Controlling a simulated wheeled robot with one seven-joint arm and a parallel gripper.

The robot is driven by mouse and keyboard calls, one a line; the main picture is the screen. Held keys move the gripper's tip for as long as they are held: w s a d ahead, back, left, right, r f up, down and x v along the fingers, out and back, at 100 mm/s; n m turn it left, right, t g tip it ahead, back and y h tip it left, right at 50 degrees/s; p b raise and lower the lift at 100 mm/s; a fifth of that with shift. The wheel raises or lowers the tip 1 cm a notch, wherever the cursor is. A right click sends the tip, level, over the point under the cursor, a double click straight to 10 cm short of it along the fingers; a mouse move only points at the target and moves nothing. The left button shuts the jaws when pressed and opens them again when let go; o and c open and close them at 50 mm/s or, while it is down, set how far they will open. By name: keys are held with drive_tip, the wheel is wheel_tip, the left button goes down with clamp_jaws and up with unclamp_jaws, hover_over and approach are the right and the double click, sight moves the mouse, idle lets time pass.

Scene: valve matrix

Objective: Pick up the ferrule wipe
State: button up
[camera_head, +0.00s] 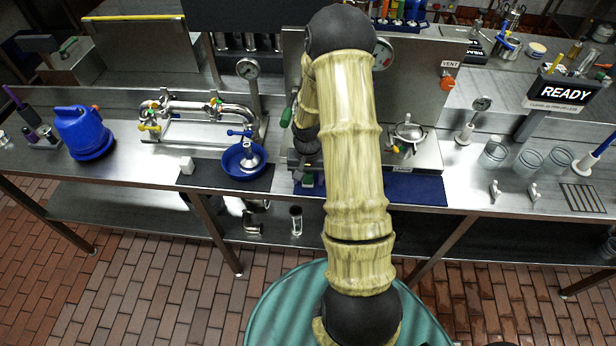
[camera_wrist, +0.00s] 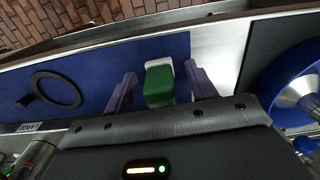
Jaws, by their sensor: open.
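A small green block with a white end, which I take as the ferrule wipe (camera_wrist: 160,84), lies on a blue mat (camera_wrist: 95,65) in the wrist view. My gripper (camera_wrist: 160,72) is open, with one purple finger on each side of the block. Small gaps seem to show between fingers and block; I cannot tell whether either finger touches it. In the head view a bit of green, probably the same block (camera_head: 308,180), shows on the mat beside my arm, which hides much of that spot.
A black ring (camera_wrist: 55,90) lies on the mat's left part in the wrist view. A blue bowl (camera_head: 236,161) with a metal funnel stands left of my arm on a dark mat. The bench's front edge is close.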

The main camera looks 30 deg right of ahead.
idle(0.4)
drive_tip(key=c, duration=1.1)
drive_tip(key=shift+r, duration=0.1)
wheel_tip(320, 180, up, 18)
drive_tip(key=shift+f+b, duration=0.1)
drive_tip(key=shift+b, duration=0.8)
